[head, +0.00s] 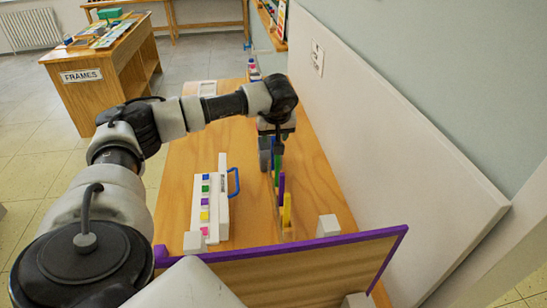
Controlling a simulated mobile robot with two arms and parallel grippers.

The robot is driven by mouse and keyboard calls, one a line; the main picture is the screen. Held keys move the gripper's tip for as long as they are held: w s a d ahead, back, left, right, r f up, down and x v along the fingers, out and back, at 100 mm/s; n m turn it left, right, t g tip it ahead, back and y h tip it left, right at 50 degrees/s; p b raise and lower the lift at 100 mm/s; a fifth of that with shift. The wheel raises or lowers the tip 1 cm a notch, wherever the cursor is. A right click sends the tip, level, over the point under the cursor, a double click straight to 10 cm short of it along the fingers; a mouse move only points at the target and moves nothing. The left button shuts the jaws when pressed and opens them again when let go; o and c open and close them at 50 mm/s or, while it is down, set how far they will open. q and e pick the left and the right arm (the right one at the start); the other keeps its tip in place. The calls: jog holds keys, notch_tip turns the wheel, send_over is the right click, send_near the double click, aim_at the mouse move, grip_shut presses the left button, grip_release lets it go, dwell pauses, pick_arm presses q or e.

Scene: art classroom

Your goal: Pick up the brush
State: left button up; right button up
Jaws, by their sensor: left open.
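Upright brush-like sticks stand in a row on the wooden table: a green one (277,170), a purple one (282,186) and a yellow one (287,212). I cannot tell which is the brush. My left gripper (270,158) points down over the far end of this row. It is open, and the green stick is right at its fingers; whether they touch it I cannot tell. The lower ends of the sticks seem to sit in a low holder that is hard to make out. My right gripper is not in view.
A white paint box (223,213) with coloured squares and a blue handle lies left of the row. A purple-edged board (300,275) crosses the near end. A white block (328,227) stands right of the row. A large white panel (390,160) leans along the right side.

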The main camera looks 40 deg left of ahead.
aim_at(274, 139)
pick_arm(q)
jog(key=x, duration=0.2)
jog(key=p+x, duration=0.1)
jog(key=x, duration=0.3)
jog(key=shift+w+a+r, duration=0.15)
jog(key=shift+w+r, duration=0.05)
jog(key=shift+w, duration=0.05)
grip_shut()
